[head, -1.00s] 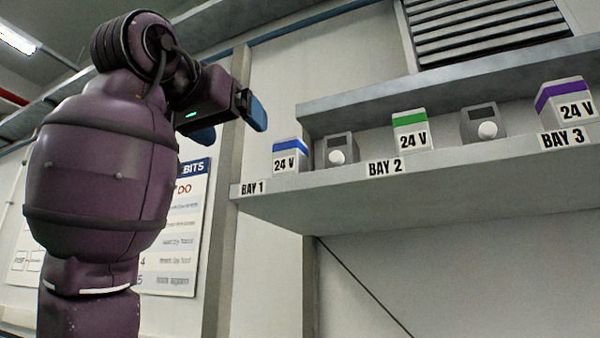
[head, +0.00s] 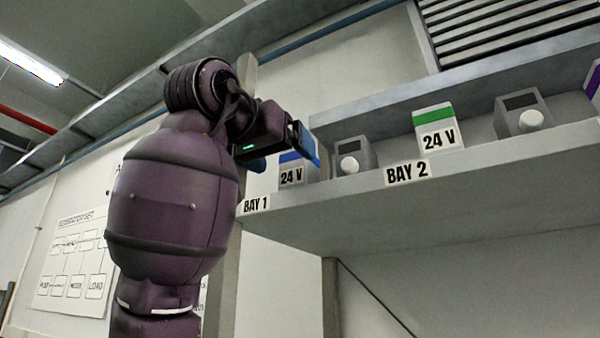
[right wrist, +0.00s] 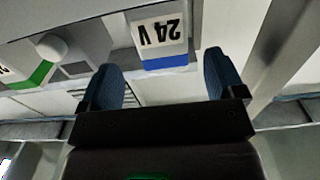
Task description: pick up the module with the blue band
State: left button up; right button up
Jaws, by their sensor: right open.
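The module with the blue band (head: 291,173) is a white box marked 24 V. It stands upright on the shelf at the BAY 1 end. In the head view my right gripper (head: 284,157) partly covers its top and blue band. In the right wrist view, which is upside down, the module (right wrist: 162,42) shows between and beyond the two blue fingertips of my right gripper (right wrist: 163,78). That gripper is open and empty, with wide gaps to both sides of the module. My left gripper is not in view.
A grey unit with a round white knob (head: 352,158) stands right of the blue-band module. A green-band module (head: 437,130) is at BAY 2, with another grey knob unit (head: 522,115) beyond. A purple-band module (head: 593,88) is cut off at the right edge. The shelf (head: 400,220) has a raised back ledge.

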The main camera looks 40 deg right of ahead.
aim_at(291, 163)
jog(key=shift+x, duration=0.9)
jog(key=shift+w+d+p, duration=0.15)
jog(key=shift+d+p, duration=0.25)
jog(key=shift+d, duration=0.05)
jog(key=p+x, duration=0.1)
jog(key=x, duration=0.2)
jog(key=shift+w+d, duration=0.2)
jog(key=shift+w, duration=0.05)
jog(key=shift+d, duration=0.35)
jog(key=shift+a, duration=0.15)
jog(key=shift+c, duration=0.4)
jog(key=c, duration=1.1)
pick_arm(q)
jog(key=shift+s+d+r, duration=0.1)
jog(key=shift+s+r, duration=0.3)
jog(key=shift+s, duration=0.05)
pick_arm(e)
jog(key=shift+o, duration=0.2)
jog(key=shift+r, duration=0.1)
pick_arm(q)
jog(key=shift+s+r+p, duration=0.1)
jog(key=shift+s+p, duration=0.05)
jog(key=shift+p, duration=0.2)
pick_arm(e)
notch_tip(291, 163, up, 20)
